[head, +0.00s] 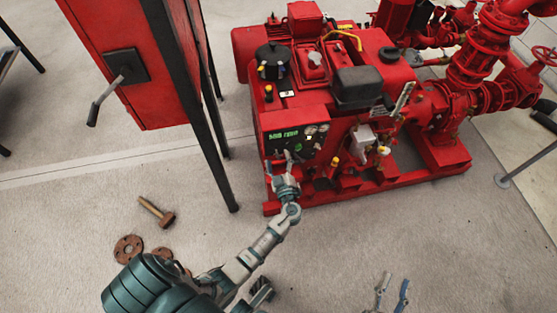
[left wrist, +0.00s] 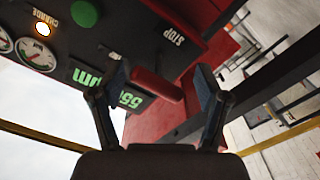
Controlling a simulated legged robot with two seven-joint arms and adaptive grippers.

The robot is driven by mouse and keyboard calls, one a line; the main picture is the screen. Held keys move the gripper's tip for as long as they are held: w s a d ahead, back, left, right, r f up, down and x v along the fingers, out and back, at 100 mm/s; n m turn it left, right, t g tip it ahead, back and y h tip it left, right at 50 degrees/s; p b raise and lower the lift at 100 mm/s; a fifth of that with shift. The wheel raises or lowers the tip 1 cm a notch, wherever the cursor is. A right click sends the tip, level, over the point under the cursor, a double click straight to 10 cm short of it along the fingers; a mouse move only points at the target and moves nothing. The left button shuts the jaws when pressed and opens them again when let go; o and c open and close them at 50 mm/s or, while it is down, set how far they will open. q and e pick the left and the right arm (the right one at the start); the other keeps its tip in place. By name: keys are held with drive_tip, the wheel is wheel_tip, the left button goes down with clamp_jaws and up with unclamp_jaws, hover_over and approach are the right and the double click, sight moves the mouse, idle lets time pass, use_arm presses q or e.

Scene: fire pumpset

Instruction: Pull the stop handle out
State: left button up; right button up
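The red pumpset (head: 345,100) stands in the head view with a dark control panel (head: 295,140) on its front. My left gripper (head: 281,158) is at the lower left of this panel. In the left wrist view, the STOP label (left wrist: 173,37) shows on the panel, and a red stop handle (left wrist: 157,88) lies between the left gripper's two fingers (left wrist: 163,82). The fingers are apart with the handle spanning the gap; whether both press on it is unclear. My right gripper (head: 392,292) is at the bottom of the head view, its fingers apart and empty.
A red cabinet (head: 145,60) with a lever and dark posts stands to the left of the pumpset. A hammer (head: 157,211) and brown flanges (head: 128,249) lie on the floor at lower left. The floor in front of the pumpset's right side is clear.

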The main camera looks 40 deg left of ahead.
use_arm(q)
drive_tip(key=shift+f, duration=0.15)
drive_tip(key=shift+s+d, duration=0.2)
drive_tip(key=shift+d, duration=0.15)
drive_tip(key=v, duration=1.1)
drive_tip(key=shift+s, duration=0.1)
